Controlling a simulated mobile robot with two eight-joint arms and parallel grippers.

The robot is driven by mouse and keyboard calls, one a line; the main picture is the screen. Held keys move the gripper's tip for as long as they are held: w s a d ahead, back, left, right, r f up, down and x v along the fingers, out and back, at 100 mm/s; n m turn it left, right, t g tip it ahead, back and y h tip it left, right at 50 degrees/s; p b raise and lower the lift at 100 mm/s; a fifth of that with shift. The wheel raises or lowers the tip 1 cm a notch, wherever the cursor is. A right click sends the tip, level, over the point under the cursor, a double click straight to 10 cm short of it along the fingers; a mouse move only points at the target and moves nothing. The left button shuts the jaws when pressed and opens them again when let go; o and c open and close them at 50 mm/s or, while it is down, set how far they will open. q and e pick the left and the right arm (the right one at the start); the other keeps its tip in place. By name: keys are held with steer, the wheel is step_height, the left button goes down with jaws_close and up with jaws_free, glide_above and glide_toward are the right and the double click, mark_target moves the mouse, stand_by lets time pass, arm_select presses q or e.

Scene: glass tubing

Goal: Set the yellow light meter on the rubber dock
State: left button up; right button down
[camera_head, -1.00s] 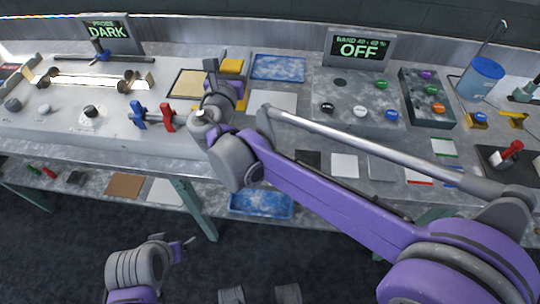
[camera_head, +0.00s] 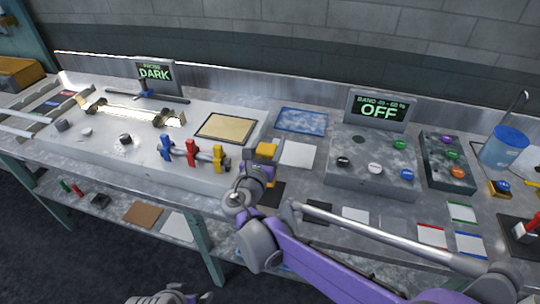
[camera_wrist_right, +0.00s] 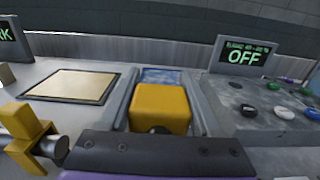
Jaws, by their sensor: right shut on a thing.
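The yellow light meter (camera_head: 267,151) is a small yellow block. My right gripper (camera_head: 259,167) is shut on it, above the bench just left of a white plate. In the right wrist view the yellow block (camera_wrist_right: 160,106) sits between the two fingers. A dark flat square (camera_head: 271,194) lies beside my right gripper, partly hidden by the arm. A second dark square (camera_head: 318,212) lies to its right; I cannot tell which is the rubber dock. My left gripper (camera_head: 180,297) shows only partly at the bottom edge; its jaws are unclear.
Blue, red and yellow clamps (camera_head: 191,153) stand left of my right gripper. A tan pad (camera_head: 226,128) and blue tray (camera_head: 301,121) lie behind. A grey console (camera_head: 373,166) with knobs stands right, beside the white plate (camera_head: 298,154).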

steer(key=shift+f, duration=1.9)
steer(key=shift+c, duration=0.5)
jaws_free()
steer(key=shift+b, duration=0.3)
steer(key=shift+r, duration=0.25)
steer(key=v, duration=1.2)
